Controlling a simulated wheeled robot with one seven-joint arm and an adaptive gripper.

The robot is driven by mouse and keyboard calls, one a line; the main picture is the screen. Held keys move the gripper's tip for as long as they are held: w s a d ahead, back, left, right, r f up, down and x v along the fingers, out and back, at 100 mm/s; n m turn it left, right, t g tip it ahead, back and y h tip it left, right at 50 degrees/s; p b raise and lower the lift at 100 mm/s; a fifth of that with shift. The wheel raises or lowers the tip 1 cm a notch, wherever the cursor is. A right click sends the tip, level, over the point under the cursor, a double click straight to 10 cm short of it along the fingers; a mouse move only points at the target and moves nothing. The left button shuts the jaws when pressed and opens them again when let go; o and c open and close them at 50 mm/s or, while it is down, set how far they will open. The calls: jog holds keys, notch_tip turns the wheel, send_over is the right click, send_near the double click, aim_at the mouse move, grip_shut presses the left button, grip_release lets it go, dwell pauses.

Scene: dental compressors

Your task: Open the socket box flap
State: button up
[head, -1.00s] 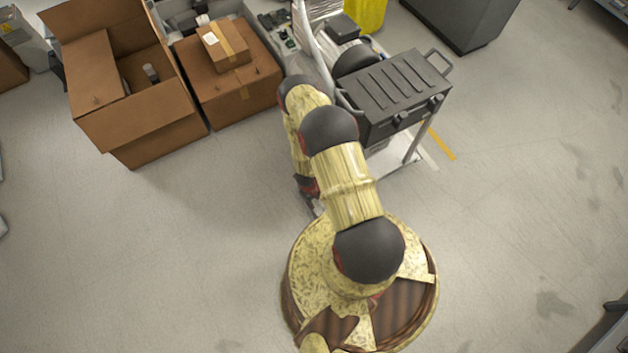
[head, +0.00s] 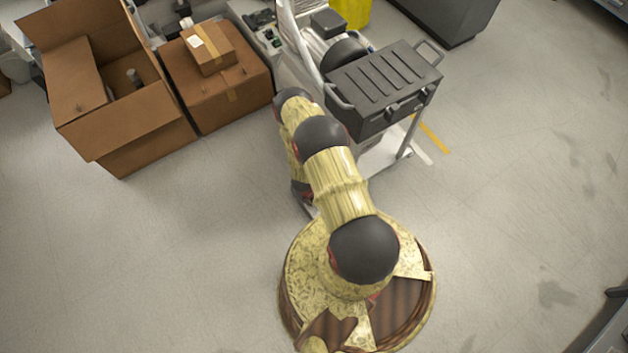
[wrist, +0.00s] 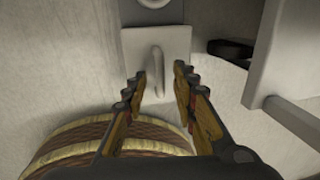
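In the wrist view, a pale grey square flap (wrist: 178,42) with a raised, upright handle (wrist: 155,66) lies straight ahead, below a round fitting partly cut off at the top edge. I take this plate for the socket box flap; it looks closed. My gripper (wrist: 160,71) is open, one finger on each side of the handle. A gap shows between the handle and the right finger; whether the left finger touches the handle is hard to tell. In the head view, my arm hides the flap and my gripper.
A cart with a dark grey case (head: 384,85) stands beyond my arm. An open cardboard box (head: 140,125) and a closed one (head: 205,92) stand at left. In the wrist view, a pale bar (wrist: 262,55) rises close on the right.

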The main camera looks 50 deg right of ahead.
jog(key=shift+c, duration=1.2)
grip_shut()
